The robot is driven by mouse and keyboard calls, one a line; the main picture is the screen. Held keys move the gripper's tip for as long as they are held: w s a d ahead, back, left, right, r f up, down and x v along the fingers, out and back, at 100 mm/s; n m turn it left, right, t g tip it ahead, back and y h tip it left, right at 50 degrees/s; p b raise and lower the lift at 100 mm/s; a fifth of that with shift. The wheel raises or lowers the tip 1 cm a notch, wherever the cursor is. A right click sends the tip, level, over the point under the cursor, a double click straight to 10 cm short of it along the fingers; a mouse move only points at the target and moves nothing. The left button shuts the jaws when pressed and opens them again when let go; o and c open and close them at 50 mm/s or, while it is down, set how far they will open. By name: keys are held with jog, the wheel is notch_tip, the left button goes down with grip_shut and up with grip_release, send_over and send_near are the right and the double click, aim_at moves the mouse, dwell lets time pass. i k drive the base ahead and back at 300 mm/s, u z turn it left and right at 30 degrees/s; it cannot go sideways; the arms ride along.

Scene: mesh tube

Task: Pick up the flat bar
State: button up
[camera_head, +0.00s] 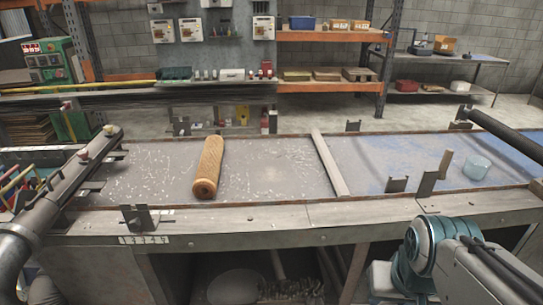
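A long, narrow grey-beige flat bar (328,162) lies across the workbench from its back edge towards its front edge, between the grey and the blue parts of the top. I cannot tell whether it is loose or fixed. A short flat tan piece (446,164) stands tilted further right. My arm, with teal joints, shows at the lower right, in front of the bench.
A brown mesh tube (208,168) lies on the left half of the workbench (270,165). A clear bluish cup (477,167) and small metal brackets (427,183) stand at the right. The grey surface between tube and bar is clear.

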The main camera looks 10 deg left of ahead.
aim_at(342, 192)
jog(key=u, duration=0.45)
jog(key=i, duration=1)
